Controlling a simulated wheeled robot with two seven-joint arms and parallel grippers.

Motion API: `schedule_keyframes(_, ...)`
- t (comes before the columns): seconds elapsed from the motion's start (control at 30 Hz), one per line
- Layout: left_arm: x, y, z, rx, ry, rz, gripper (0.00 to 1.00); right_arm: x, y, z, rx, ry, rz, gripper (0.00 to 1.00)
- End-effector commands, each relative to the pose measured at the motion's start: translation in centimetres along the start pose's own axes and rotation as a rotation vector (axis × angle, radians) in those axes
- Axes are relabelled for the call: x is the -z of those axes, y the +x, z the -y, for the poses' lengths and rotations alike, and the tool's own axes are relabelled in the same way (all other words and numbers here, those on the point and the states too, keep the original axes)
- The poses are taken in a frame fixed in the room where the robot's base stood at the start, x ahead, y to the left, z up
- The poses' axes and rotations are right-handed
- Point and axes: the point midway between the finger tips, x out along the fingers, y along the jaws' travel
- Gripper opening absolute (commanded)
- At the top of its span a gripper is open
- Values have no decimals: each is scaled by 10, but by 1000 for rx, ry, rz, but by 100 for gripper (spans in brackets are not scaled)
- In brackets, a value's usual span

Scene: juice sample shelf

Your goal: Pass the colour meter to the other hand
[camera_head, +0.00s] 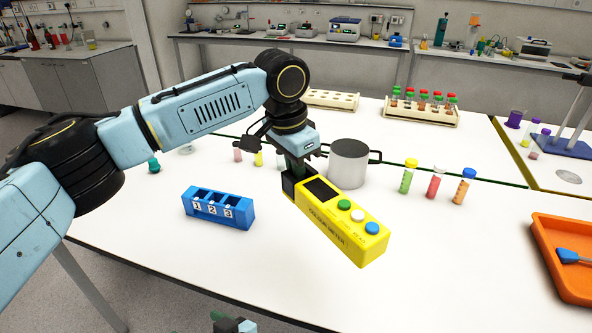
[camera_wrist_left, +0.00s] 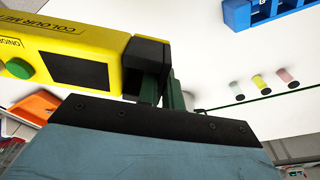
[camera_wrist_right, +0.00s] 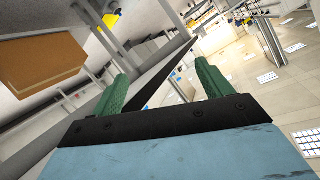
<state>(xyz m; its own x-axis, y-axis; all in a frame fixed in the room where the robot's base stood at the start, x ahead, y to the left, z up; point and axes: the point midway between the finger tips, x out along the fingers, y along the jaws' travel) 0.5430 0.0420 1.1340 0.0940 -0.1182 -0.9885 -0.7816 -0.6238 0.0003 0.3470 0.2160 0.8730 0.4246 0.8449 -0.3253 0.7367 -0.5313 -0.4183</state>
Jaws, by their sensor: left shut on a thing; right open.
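The colour meter (camera_head: 330,216) is a long yellow box with a dark screen and green, white and blue buttons. My left gripper (camera_head: 296,176) is shut on its black end, and its free end points toward the front right. The left wrist view shows the meter (camera_wrist_left: 100,58) and the green fingers of that gripper (camera_wrist_left: 158,88) at the black end. The meter seems held above the white table. My right gripper (camera_wrist_right: 162,88) is open and empty in the right wrist view, with its green fingers apart. No meter shows between them.
A blue three-slot holder (camera_head: 217,208) stands left of the meter. A metal mug (camera_head: 348,163) stands behind it. Capped tubes (camera_head: 433,184) stand at right, and an orange tray (camera_head: 560,262) lies at the right edge. The table's front middle is clear.

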Motion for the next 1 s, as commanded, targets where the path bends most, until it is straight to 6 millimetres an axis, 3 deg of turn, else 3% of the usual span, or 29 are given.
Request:
schedule_keyframes(0.03, 1, -1, 0, -1, 0, -2, 0, -22, -4, -18, -42, 18, 34, 78)
schedule_keyframes(0.2, 1, -1, 0, -1, 0, -2, 0, -94, -27, -73, -179, 71, 143, 78)
schedule_keyframes(0.5, 1, -1, 0, -1, 0, -2, 0, -223, -97, -144, -393, 154, 340, 78)
schedule_keyframes(0.8, 0, -1, 0, -1, 0, -2, 0, -346, -196, -182, -575, 225, 544, 78)
schedule_keyframes(1.0, 0, -1, 0, -1, 0, -2, 0, -420, -275, -188, -677, 267, 684, 78)
